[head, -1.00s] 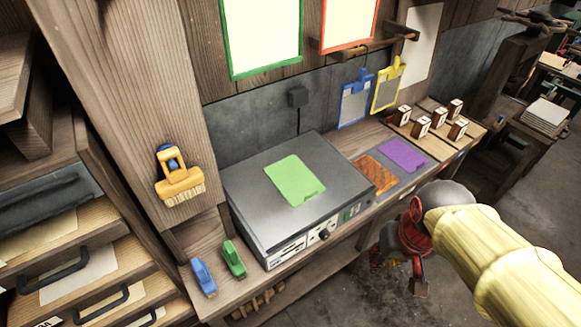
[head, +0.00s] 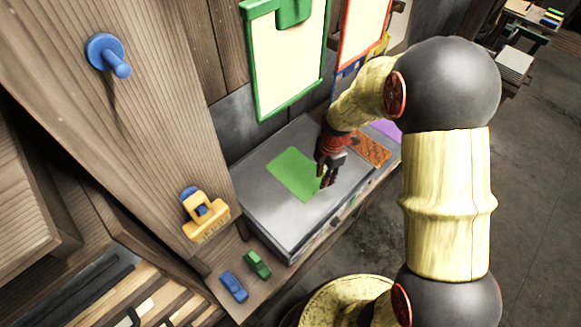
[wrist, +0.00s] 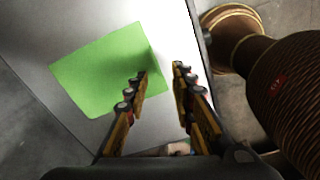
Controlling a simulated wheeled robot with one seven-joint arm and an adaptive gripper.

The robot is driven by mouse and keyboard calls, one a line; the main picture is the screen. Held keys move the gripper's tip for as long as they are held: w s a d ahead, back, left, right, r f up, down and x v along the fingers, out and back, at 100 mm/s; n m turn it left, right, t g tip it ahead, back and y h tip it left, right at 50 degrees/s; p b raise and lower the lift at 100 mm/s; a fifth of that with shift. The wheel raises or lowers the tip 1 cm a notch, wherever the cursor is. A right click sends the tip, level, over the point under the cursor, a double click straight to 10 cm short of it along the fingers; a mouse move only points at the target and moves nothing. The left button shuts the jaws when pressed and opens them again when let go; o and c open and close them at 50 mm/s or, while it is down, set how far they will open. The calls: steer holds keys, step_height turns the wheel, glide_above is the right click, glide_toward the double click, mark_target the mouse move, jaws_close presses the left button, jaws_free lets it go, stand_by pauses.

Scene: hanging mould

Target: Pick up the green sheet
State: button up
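The green sheet (head: 293,172) lies flat on the grey box-shaped machine (head: 262,212). In the wrist view the sheet (wrist: 95,70) shows nearly whole, with a dark shadow at its right edge. My gripper (head: 325,182) is at the sheet's right side, above the machine top. In the wrist view my gripper (wrist: 160,72) is open, with a gap between its fingertips. The left fingertip overlaps the sheet in the picture and the right one is past its right edge. I cannot tell whether the fingers touch the sheet.
A green-framed panel (head: 285,65) hangs behind the machine. An orange sheet (head: 372,148) and a purple sheet (head: 387,130) lie to its right. A blue clip (head: 233,287) and a green clip (head: 257,264) lie at its front left.

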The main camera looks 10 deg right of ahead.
steer(key=f+n, duration=0.1)
steer(key=f, duration=0.1)
steer(key=w+f+n, duration=0.1)
steer(key=f, duration=0.2)
steer(key=f+n, duration=0.2)
steer(key=shift+w+f, duration=0.15)
steer(key=shift+f, duration=0.1)
steer(key=shift+c, duration=1.2)
steer(key=c, duration=0.4)
jaws_close()
